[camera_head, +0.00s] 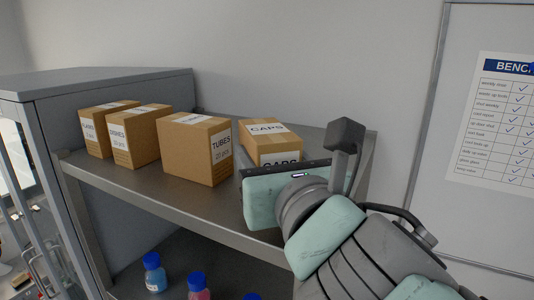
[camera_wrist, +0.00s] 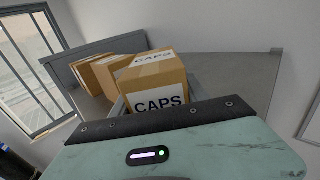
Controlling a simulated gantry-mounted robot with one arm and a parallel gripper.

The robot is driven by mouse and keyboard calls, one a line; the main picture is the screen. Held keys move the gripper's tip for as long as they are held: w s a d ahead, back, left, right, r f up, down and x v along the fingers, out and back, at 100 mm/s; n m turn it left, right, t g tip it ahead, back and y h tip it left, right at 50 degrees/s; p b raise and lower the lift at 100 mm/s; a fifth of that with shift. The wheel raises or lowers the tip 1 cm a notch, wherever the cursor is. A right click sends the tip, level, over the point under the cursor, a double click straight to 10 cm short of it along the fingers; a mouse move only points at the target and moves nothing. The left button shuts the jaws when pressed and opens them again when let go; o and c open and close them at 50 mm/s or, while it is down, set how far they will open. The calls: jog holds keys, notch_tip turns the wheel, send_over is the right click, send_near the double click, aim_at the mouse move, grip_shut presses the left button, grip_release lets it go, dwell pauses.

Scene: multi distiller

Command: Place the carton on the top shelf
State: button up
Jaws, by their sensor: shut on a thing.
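The carton is a brown box labelled CAPS (camera_head: 268,137), in the head view on or just above the right part of the top shelf (camera_head: 150,184). My gripper (camera_head: 285,172) is at its near side, and its body hides the carton's lower front. In the wrist view the CAPS carton (camera_wrist: 155,84) is upright just beyond the gripper edge, with a grey finger at each side. My gripper is shut on this carton. Whether the carton's base touches the shelf is hidden.
A TUBES box (camera_head: 198,148), a DISHES box (camera_head: 134,136) and another box (camera_head: 98,127) stand to the left on the same shelf. Blue-capped bottles (camera_head: 154,272) stand on the shelf below. A grey cabinet (camera_head: 150,86) borders the left and a wall the back.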

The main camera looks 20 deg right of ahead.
jog(key=shift+f, duration=0.3)
jog(key=shift+w+f, duration=0.1)
jog(key=shift+f, duration=0.3)
jog(key=o, duration=1.1)
jog(key=shift+d+f, duration=0.1)
jog(key=o, duration=0.4)
jog(key=shift+f, duration=0.25)
jog(key=shift+w+d+f, duration=0.1)
jog(key=shift+f, duration=0.05)
jog(key=shift+g, duration=0.3)
jog(key=shift+r, duration=0.6)
jog(key=s+b, duration=0.1)
jog(key=s, duration=0.3)
jog(key=s+a+b, duration=0.1)
jog(key=s, duration=0.2)
jog(key=s+r+b, duration=0.1)
jog(key=s+b, duration=0.1)
jog(key=s, duration=0.2)
jog(key=shift+s+a, duration=0.2)
jog(key=shift+s, duration=0.1)
jog(key=shift+s+a+r, duration=0.1)
jog(key=shift+s+a, duration=0.05)
jog(key=shift+s, duration=0.2)
